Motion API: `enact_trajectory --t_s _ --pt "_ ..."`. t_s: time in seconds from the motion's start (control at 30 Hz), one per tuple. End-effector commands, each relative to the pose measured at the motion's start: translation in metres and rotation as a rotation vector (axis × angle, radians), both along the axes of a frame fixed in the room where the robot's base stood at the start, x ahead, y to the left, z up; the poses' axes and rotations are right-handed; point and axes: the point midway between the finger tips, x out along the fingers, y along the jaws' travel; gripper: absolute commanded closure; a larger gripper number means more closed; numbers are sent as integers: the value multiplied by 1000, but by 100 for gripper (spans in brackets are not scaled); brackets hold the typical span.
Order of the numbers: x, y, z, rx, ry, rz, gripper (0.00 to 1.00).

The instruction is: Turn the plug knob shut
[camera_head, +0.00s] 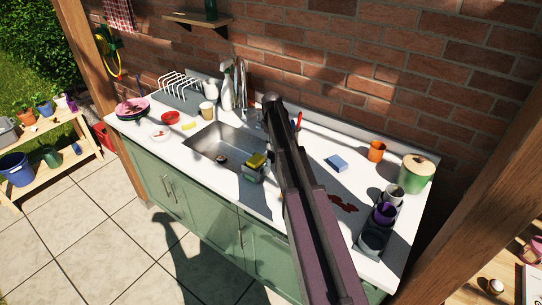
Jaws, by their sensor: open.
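The steel sink basin (207,147) is set into the white counter, with a dark round shape (222,159) on its floor that may be the drain. I cannot make out a plug knob for certain. A small red upright thing (299,119) shows just right of my arm at the back of the counter; it is too small to tell what it is. My dark arm reaches from the bottom edge up over the counter, its far end near the tap (241,80). I cannot make out my gripper's fingers; the arm hides part of the counter and the sink's right side.
A yellow sponge (257,160) sits in a holder at the basin's front right. A blue sponge (337,163), orange cup (376,151) and green pot (415,174) are right.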

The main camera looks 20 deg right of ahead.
Motion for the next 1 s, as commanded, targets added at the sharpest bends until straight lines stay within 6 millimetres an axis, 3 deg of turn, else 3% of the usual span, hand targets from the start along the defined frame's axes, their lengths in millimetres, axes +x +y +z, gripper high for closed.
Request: enact_trajectory --t_s 0.5,1.0 --pt "0 0 -41 0 0 1 51" --pt "0 1 -46 0 0 1 51"
